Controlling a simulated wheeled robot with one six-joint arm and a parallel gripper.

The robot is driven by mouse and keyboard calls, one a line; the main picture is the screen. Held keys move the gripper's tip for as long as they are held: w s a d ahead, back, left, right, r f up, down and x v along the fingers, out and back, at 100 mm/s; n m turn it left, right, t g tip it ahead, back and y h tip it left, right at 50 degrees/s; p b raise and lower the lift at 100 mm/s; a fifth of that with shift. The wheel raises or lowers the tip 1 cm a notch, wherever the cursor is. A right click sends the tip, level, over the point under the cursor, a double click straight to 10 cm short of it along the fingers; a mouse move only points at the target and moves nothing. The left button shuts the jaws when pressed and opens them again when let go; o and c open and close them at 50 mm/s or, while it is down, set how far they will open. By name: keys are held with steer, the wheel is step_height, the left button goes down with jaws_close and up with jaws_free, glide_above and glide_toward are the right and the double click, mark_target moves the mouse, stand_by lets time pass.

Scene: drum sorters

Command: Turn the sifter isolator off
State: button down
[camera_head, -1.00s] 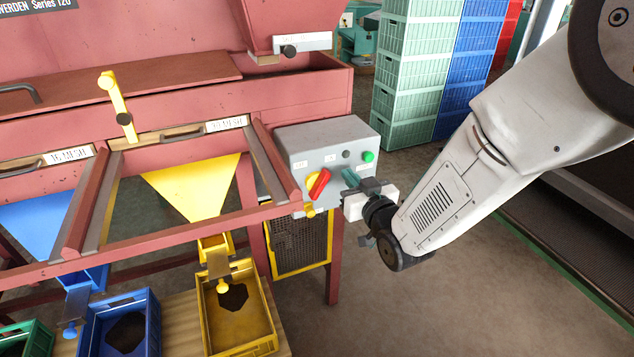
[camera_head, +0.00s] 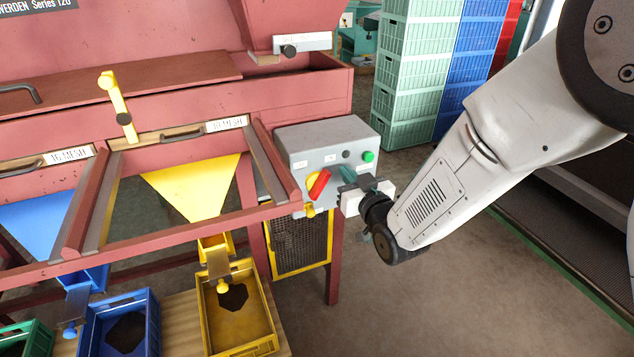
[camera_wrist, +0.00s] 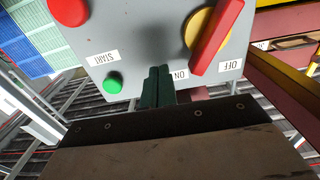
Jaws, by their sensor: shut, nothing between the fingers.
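The sifter isolator is a red handle (camera_head: 319,185) on a yellow disc (camera_head: 312,179), on the front of a grey control box (camera_head: 325,133). The handle is tilted, its upper end leaning right in the head view. In the wrist view, which shows the labels upside down, the red handle (camera_wrist: 217,38) has its lower end close to the ON label (camera_wrist: 181,75), with the OFF label (camera_wrist: 232,65) to its right. My gripper (camera_head: 347,175) is shut and empty, just right of the handle. Its green fingertips (camera_wrist: 158,75) lie in front of the panel, apart from the handle.
A green START button (camera_wrist: 113,82) and a red button (camera_wrist: 68,10) are on the same panel, left of my fingers in the wrist view. A red frame rail (camera_head: 273,160) runs close left of the box. Green crates (camera_head: 408,85) stand behind. Floor to the lower right is clear.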

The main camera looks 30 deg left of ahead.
steer(key=shift+x, duration=0.9)
steer(key=shift+s+d, duration=0.1)
steer(key=shift+d, duration=0.05)
steer(key=shift+s+d, duration=0.45)
steer(key=shift+d, duration=0.1)
